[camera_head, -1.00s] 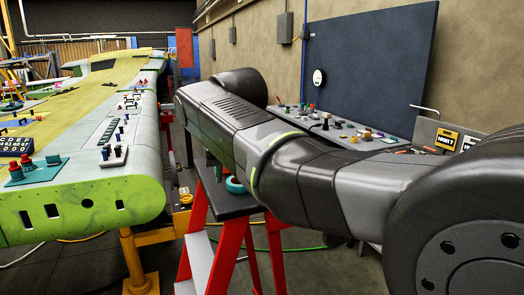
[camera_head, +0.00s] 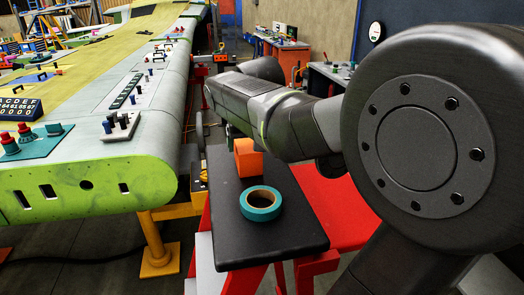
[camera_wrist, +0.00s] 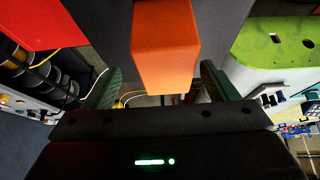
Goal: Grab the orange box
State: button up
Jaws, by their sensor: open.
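The orange box (camera_head: 248,162) stands upright on the black top of a red-legged stand (camera_head: 285,235), behind a teal tape roll. In the wrist view the orange box (camera_wrist: 164,45) is large and close ahead. My gripper (camera_wrist: 160,72) is open, with one green finger to each side of the box in the picture. The right finger appears nearer to the box than the left one. I cannot tell how far the fingertips reach along its sides. In the head view the gripper is mostly hidden behind the box and my arm.
The teal tape roll (camera_head: 261,204) lies in front of the box on the stand. The green wing (camera_head: 85,185) with small tools on top lies left of the stand, across a narrow gap. A red surface (camera_head: 335,205) is to the right. Workbenches stand behind.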

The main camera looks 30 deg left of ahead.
aim_at(248, 146)
jog(key=x, duration=0.2)
jog(key=p+x, duration=0.1)
jog(key=shift+s+a+f, duration=0.25)
jog(key=shift+s+f, duration=0.05)
jog(key=shift+f, duration=0.15)
jog(key=shift+w+a+f, duration=0.15)
jog(key=shift+w+f, duration=0.05)
jog(key=shift+f, duration=0.2)
jog(key=c, duration=1.2)
